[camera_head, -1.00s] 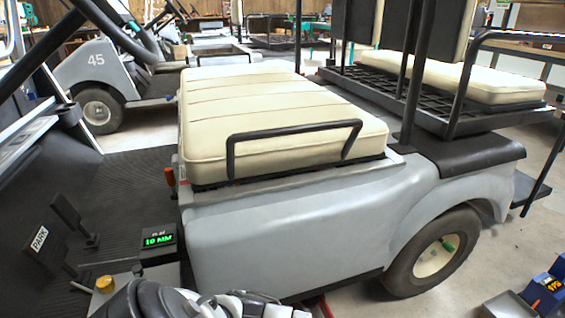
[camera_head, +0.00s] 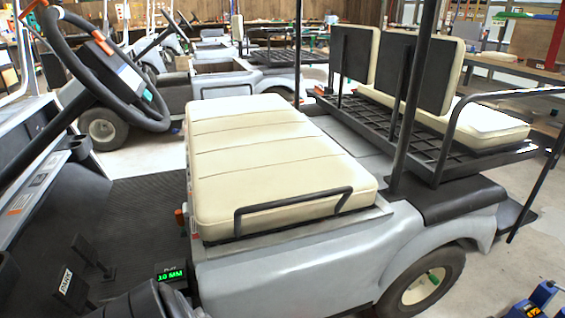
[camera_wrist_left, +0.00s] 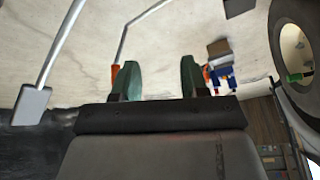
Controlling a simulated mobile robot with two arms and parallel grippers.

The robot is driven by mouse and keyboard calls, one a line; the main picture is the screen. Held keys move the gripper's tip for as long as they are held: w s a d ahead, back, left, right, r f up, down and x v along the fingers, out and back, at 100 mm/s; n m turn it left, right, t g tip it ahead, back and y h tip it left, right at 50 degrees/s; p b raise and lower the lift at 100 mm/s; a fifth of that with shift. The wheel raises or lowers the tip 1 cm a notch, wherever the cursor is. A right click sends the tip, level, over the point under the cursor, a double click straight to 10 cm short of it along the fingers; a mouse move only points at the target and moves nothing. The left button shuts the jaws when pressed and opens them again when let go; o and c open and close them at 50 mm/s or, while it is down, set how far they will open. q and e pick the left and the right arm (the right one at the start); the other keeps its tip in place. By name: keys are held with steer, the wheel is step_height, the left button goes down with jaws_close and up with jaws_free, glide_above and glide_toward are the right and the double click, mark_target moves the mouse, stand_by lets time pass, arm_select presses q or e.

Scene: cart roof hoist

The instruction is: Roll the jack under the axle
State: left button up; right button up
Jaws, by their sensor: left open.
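I cannot make out the jack in the head view, where the cart body hides the floor and the axle. The grey cart (camera_head: 300,265) fills the middle, and its rear wheel (camera_head: 422,288) shows at the lower right. The left gripper (camera_wrist_left: 158,82) shows in the left wrist view with its two dark green fingers apart and nothing visible between them. A thin metal rod (camera_wrist_left: 123,42) with an orange end lies beyond the left finger; I cannot tell whether it belongs to the jack. The wheel (camera_wrist_left: 296,52) also shows at the wrist view's right edge. The right gripper is out of view.
Blue stands (camera_head: 541,296) are on the floor at the lower right; blue objects (camera_wrist_left: 220,74) show beyond the right finger. Another cart is parked behind at left.

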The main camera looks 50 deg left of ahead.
arm_select(q)
steer(key=s+a+r+n+g+y+p, duration=0.1)
steer(key=s+a+n+p, duration=0.1)
steer(key=s+p, duration=0.6)
steer(key=s+a+r+n+y+p, duration=0.1)
steer(key=s+a+n+p, duration=0.2)
steer(key=s, duration=1.1)
steer(key=shift+s+a+r+g+y+p, duration=0.15)
steer(key=shift+a+g+y+p, duration=0.2)
steer(key=shift+a+p, duration=1.65)
steer(key=shift+d+p, duration=0.75)
steer(key=shift+d, duration=0.05)
